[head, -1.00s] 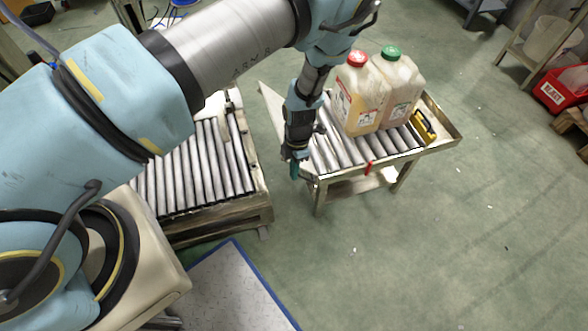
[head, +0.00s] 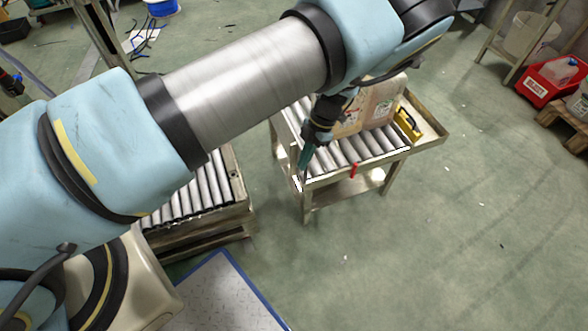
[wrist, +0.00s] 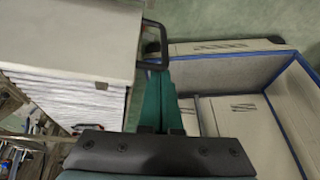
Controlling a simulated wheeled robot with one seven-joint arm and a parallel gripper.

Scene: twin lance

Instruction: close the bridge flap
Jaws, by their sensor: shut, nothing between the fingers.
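The roller cart (head: 350,168) stands in the middle of the head view. A pale panel that looks like the bridge flap (head: 281,137) shows at the cart's left side, partly hidden by my arm. In the wrist view a flat pale panel (wrist: 75,30) fills the upper left, with a black loop-shaped handle (wrist: 155,47) at its right edge. My gripper (head: 303,160) is shut and empty, pointing down at the cart's near left corner. In the wrist view my gripper's teal fingers (wrist: 160,95) are together just below the handle. Whether they touch it I cannot tell.
A second roller conveyor (head: 205,190) lies left of the cart, with a floor gap between. A blue-edged plate (head: 225,295) lies in front.

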